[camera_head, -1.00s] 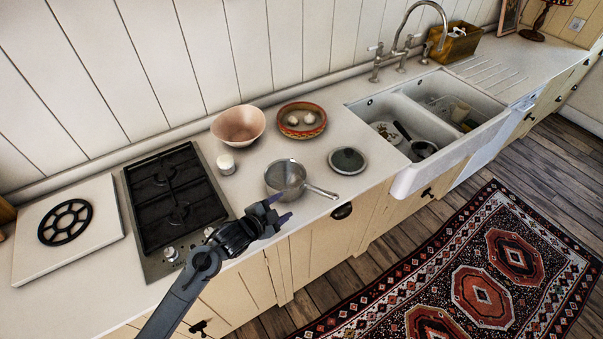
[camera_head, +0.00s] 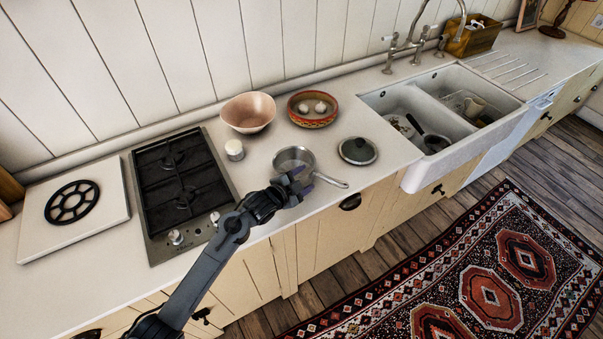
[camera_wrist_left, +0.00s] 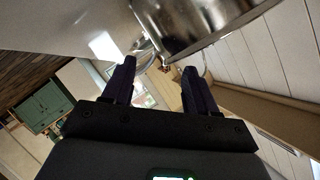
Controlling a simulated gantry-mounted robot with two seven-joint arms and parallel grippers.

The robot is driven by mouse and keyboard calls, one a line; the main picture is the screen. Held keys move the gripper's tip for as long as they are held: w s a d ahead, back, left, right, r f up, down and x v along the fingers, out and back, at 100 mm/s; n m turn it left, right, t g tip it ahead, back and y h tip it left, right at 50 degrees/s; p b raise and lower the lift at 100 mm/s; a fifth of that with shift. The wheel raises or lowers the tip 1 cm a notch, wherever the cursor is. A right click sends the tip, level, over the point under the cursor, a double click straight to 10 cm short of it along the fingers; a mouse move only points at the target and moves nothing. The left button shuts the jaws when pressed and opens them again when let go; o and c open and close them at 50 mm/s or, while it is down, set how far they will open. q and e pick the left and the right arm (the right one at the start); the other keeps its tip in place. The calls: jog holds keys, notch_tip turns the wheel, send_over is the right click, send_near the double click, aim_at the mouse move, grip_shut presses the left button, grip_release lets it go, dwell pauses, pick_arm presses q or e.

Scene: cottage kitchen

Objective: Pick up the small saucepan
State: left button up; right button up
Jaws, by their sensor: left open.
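The small saucepan (camera_head: 293,158) is a metal pan on the counter, right of the hob, with its handle (camera_head: 331,182) pointing right and toward the counter's front edge. My left gripper (camera_head: 303,181) is open at the near side of the pan, close to where the handle starts. It covers part of the pan's near wall in the head view. In the left wrist view the pan's shiny wall (camera_wrist_left: 192,22) is just ahead of the open fingers (camera_wrist_left: 158,78). Whether the handle lies between the fingers is unclear. My right gripper is not in view.
A round dark lid (camera_head: 358,150) lies right of the pan. A pink bowl (camera_head: 248,113), a patterned bowl (camera_head: 312,109) with garlic-like bulbs and a small white jar (camera_head: 234,150) stand behind. The hob (camera_head: 181,190) is left and the double sink (camera_head: 440,110) right.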

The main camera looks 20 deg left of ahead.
aim_at(309, 174)
pick_arm(q)
jog(key=shift+x, duration=2)
jog(key=shift+a, duration=0.1)
jog(key=shift+c, duration=0.5)
grip_shut()
jog(key=shift+r, duration=0.1)
